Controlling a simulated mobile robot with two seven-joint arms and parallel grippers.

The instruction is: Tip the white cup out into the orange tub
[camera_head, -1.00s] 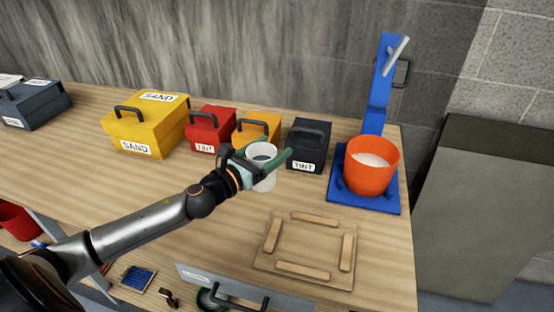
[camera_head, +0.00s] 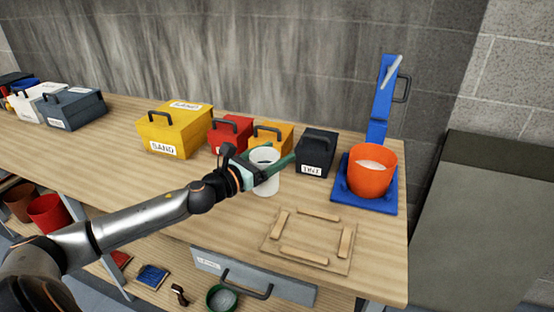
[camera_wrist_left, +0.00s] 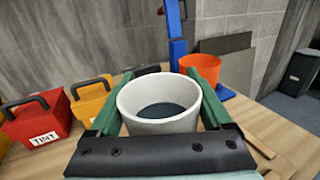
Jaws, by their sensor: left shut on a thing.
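The white cup (camera_head: 265,183) is upright in my left gripper (camera_head: 270,165), in front of the small boxes on the bench. In the left wrist view, the green fingers lie on either side of the cup (camera_wrist_left: 160,122), and dark grey material shows inside it. I cannot tell clearly whether its base touches the bench. The orange tub (camera_head: 371,182) stands on a blue stand (camera_head: 350,200) to the right of the cup, with pale material inside. The tub also shows behind the cup in the left wrist view (camera_wrist_left: 200,64). My right gripper is out of view.
A dark tint box (camera_head: 316,150) stands between cup and tub, slightly behind. Red (camera_head: 230,133) and yellow (camera_head: 272,137) boxes stand behind the cup. The blue stand's upright (camera_head: 384,95) rises behind the tub. A wooden frame (camera_head: 310,238) lies on the bench in front.

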